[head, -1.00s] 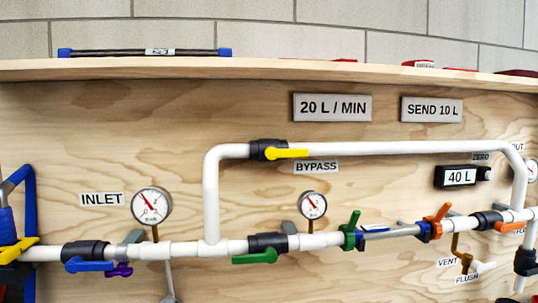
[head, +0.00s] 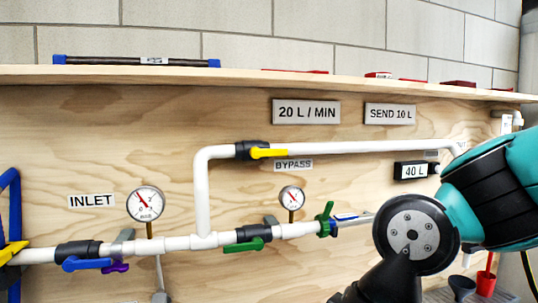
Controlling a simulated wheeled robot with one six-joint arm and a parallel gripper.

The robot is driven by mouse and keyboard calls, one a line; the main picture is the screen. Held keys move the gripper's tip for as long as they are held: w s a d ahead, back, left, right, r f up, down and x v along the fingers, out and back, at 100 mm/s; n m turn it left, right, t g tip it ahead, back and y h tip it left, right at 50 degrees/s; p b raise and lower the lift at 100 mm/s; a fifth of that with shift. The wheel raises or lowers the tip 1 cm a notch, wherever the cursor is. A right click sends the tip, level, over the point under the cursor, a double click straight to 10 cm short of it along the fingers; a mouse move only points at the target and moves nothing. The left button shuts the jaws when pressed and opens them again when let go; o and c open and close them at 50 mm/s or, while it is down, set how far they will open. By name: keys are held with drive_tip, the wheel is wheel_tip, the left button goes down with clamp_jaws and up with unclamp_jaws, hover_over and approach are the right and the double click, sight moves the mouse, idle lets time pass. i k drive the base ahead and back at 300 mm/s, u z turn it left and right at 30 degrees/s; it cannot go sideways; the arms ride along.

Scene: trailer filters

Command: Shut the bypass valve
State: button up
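The bypass valve (head: 250,150) is a black body on the upper white pipe, left of and above the BYPASS label (head: 293,165). Its yellow handle (head: 268,153) points right, lying along the pipe. My arm, teal and black, comes in from the right and covers the right part of the pipework. My gripper itself does not show, so whether it holds anything cannot be seen. Nothing of the arm touches the yellow handle.
The lower pipe carries a blue-handled valve (head: 87,263), a green-handled valve (head: 245,245) and a green clamp (head: 326,218). Gauges (head: 145,204) stand above it. A wooden shelf (head: 230,73) runs overhead. The board around the bypass handle is clear.

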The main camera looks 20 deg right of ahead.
sight(256, 152)
drive_tip(key=k, duration=0.5)
drive_tip(key=u, duration=1.65)
drive_tip(key=i, duration=1.05)
drive_tip(key=z, duration=2.25)
